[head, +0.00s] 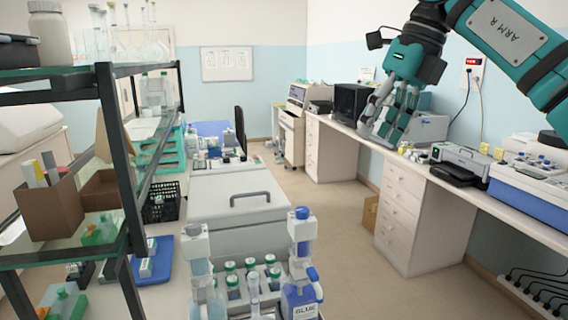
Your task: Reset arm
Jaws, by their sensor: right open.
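My right arm (508,42) comes in from the upper right, with a teal shell and a white plate. My right gripper (383,128) hangs from it at the upper right, fingers pointing down and apart, with nothing seen between them. In the picture it overlaps the far part of the right counter; I cannot tell its exact height above it. My left gripper and left arm do not show.
A shelf rack (124,160) stands at the left. In front are a grey lidded box (238,212), capped bottles and a blue-labelled bottle (301,296). The right counter (408,172) carries instruments. The floor (315,222) between is open.

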